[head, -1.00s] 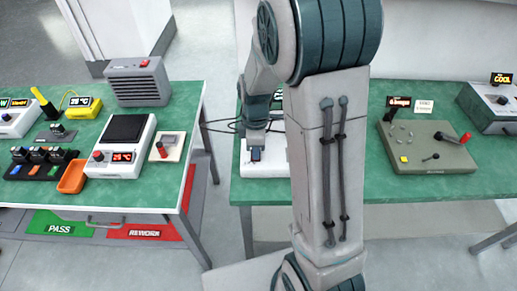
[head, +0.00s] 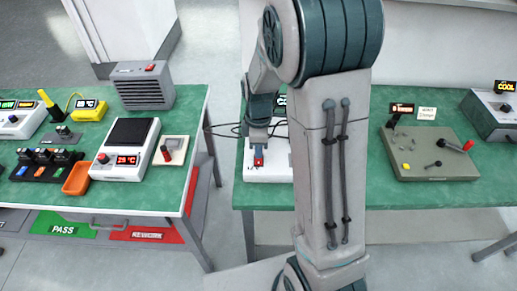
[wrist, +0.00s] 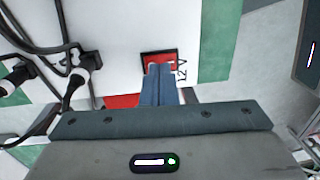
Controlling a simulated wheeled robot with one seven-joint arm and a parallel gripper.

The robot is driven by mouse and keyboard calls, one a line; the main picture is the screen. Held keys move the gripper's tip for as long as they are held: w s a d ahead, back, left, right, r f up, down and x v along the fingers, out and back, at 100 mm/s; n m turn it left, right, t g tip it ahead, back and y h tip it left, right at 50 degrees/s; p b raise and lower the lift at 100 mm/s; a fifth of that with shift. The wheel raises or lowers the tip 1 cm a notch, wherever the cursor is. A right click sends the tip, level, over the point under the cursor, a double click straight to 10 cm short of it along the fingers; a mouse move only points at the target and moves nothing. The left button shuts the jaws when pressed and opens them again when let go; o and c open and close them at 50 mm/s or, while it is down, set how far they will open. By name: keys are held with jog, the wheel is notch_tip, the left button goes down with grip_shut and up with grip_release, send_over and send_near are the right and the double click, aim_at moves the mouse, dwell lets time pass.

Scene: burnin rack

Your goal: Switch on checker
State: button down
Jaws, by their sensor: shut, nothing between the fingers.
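A white box (head: 262,176), which I take to be the checker, sits on the right table, partly hidden behind my arm. A red switch (head: 258,161) shows on it just below my gripper (head: 258,146). In the wrist view the switch (wrist: 153,57) has a black frame, with "12 V" printed beside it. My gripper's blue fingers (wrist: 160,77) are shut and empty, their tips at the frame and covering part of the switch. I cannot tell whether they touch it. A red patch (wrist: 119,101) also shows beside the fingers.
Black cables (wrist: 68,60) plug in beside the fingers. A grey panel (head: 430,154) with a red-knobbed lever stands to the right on the same table. The left table holds a white unit with a red display (head: 127,158) and an orange tray (head: 77,179). A gap separates the tables.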

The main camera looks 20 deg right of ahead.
aim_at(259, 162)
notch_tip(259, 162, up, 13)
jog(key=s, duration=0.1)
jog(key=shift+s+a+p, duration=0.2)
jog(key=shift+s+p, duration=0.05)
jog(key=shift+p, duration=0.2)
